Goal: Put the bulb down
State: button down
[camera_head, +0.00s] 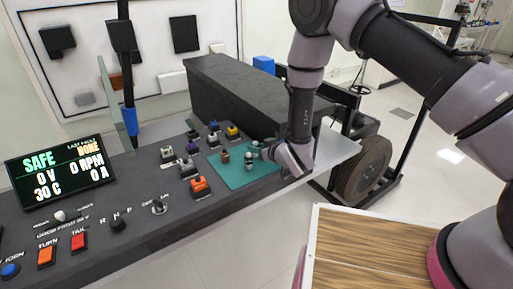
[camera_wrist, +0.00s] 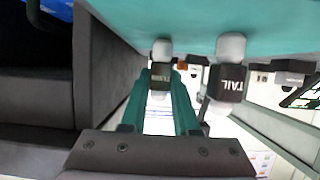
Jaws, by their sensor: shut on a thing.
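My gripper (camera_wrist: 163,78) reaches in from the right over the teal mat (camera_head: 236,181) on the dark bench. In the wrist view its teal fingers are shut on a small bulb (camera_wrist: 162,50) with a pale end and a dark body, whose label is partly hidden. The held bulb's pale end is close to the mat; I cannot tell whether it touches. A second bulb labelled TAIL (camera_wrist: 228,88) is beside it, apart from the fingers. In the head view a small pale and dark piece (camera_head: 248,158) and a brown piece (camera_head: 225,157) stand on the mat.
Several switches and coloured blocks stand left of the mat, including an orange one (camera_head: 200,186). A long dark box (camera_head: 245,95) rises behind the mat. A display (camera_head: 58,170) reading SAFE is at the left. The mat's front part is clear.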

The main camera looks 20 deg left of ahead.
jog(key=shift+f, duration=0.1)
jog(key=c, duration=0.7)
grip_release()
jog(key=shift+o, duration=0.2)
jog(key=v, duration=1.2)
